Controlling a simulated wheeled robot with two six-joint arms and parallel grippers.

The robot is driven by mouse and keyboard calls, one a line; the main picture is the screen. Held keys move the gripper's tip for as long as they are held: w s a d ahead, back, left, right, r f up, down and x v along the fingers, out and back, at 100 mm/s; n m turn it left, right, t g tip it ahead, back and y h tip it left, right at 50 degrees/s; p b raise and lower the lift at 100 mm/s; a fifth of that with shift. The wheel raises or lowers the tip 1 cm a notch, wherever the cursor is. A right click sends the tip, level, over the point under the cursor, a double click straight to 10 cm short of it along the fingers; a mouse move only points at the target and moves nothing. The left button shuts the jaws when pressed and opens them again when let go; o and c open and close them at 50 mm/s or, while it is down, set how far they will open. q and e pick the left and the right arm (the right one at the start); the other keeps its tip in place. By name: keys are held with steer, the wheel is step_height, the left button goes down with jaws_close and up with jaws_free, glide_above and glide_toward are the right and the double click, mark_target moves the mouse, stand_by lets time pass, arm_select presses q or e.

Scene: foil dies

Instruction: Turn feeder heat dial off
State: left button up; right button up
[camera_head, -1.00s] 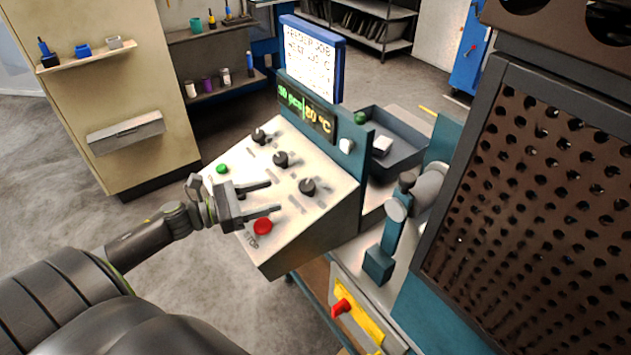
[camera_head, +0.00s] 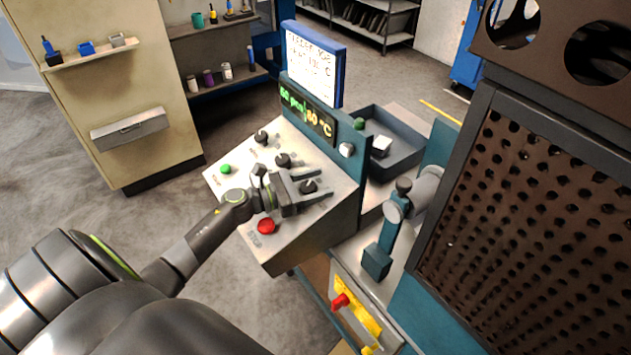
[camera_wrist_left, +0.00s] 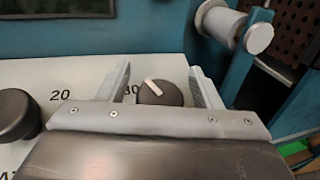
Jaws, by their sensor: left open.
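The sloped white control panel (camera_head: 285,235) carries several black dials, a green button (camera_head: 225,169) and a red stop button (camera_head: 266,226). The dial nearest the right edge (camera_head: 308,187) stands between the fingers of my left gripper (camera_head: 324,180). In the left wrist view this dial (camera_wrist_left: 150,96) has a white pointer line tilted up and to the left. The open fingers stand on either side of it, with gaps visible. Part of the dial is hidden behind the gripper body. I cannot read the dial names. My right gripper is out of view.
A green-lettered display (camera_head: 307,112) and a blue-framed screen (camera_head: 313,65) rise behind the panel. A dark tray (camera_head: 400,155) stands to their right. A perforated brown guard (camera_head: 540,200) fills the far right. Another dark dial (camera_wrist_left: 15,115) is left of the gripper in the wrist view.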

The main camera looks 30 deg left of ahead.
arm_select(q)
steer(key=c, duration=1)
